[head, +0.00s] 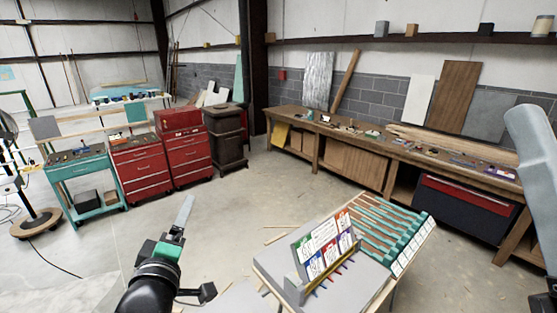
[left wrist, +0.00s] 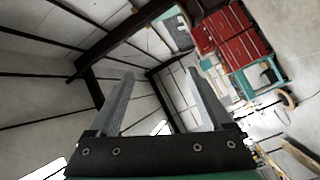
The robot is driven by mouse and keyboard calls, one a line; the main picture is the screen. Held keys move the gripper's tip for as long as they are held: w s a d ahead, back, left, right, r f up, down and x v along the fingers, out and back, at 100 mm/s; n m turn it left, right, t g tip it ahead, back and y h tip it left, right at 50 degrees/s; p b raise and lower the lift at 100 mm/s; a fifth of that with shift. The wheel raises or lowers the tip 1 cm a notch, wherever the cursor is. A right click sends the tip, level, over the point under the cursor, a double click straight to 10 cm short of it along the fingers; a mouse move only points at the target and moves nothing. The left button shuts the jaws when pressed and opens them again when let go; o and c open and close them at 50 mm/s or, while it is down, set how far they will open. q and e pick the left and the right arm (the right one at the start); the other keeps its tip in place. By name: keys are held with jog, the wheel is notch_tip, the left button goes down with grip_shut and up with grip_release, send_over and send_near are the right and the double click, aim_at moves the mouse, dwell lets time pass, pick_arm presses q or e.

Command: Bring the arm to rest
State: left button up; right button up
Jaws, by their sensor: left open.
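My left gripper (head: 184,212) is raised in the lower left of the head view, with its fingers pointing up and away from me. In the left wrist view the two grey fingers of the left gripper (left wrist: 161,82) stand well apart, with nothing between them. It touches nothing that I can see. My right gripper does not show in the head view; only a pale grey part stands at the right edge there.
A table (head: 268,268) with a card rack (head: 325,247) and teal-and-brown strips stands to the right of the left gripper. Red tool cabinets (head: 140,165), a teal cart (head: 85,170) and a long workbench (head: 400,152) stand farther back. Open concrete floor lies between.

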pick_arm(q)
jog(key=s+d+r+m+t+h, duration=0.1)
jog(key=s+r+m+t+h, duration=0.1)
jog(key=s+r+m+t, duration=0.2)
jog(key=s+r+m+t+h, duration=0.1)
jog(key=s+r+m+t, duration=0.4)
jog(key=s+r+m, duration=0.5)
jog(key=s+r, duration=0.9)
jog(key=r, duration=0.2)
jog(key=shift+s+d+r+m+t+h, duration=0.15)
jog(key=shift+d+r+m+t+h, duration=0.15)
jog(key=shift+d+h, duration=0.1)
